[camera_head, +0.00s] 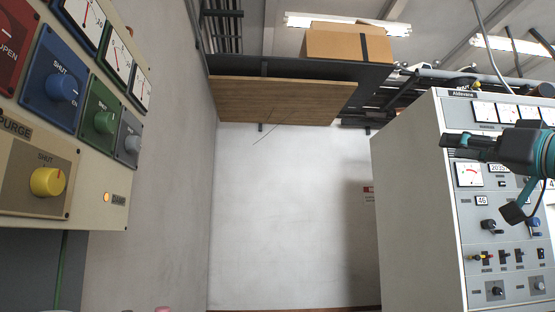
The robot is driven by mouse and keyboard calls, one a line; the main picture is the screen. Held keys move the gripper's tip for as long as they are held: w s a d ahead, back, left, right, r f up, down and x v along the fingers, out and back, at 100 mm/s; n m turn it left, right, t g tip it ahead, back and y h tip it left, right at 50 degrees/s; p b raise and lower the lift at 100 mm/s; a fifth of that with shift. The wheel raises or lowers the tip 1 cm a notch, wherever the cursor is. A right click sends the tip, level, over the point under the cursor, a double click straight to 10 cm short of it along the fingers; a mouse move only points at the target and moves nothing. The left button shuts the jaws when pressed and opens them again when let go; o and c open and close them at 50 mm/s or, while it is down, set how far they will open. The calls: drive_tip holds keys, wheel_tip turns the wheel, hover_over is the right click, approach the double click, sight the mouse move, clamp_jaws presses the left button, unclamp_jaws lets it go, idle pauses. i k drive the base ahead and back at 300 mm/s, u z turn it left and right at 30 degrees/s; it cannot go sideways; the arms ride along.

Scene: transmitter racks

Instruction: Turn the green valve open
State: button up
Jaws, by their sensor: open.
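The green valve is a round green knob (104,122) on a green plate, on the cream panel at the left. The lettering on its plate is too small for me to read, and I cannot tell its setting for sure. My gripper (449,147) is at the right, in front of the grey rack and pointing left. It is open, with nothing seen between its fingers, and is far from the green knob, across the open middle.
Beside the green knob are a blue knob (61,88), a grey knob (132,144) and, lower, a yellow knob (47,181). An amber lamp (106,197) glows below. The grey rack (415,200) stands at right.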

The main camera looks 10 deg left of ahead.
sight(104, 123)
drive_tip(key=i, duration=0.7)
drive_tip(key=u, duration=2.3)
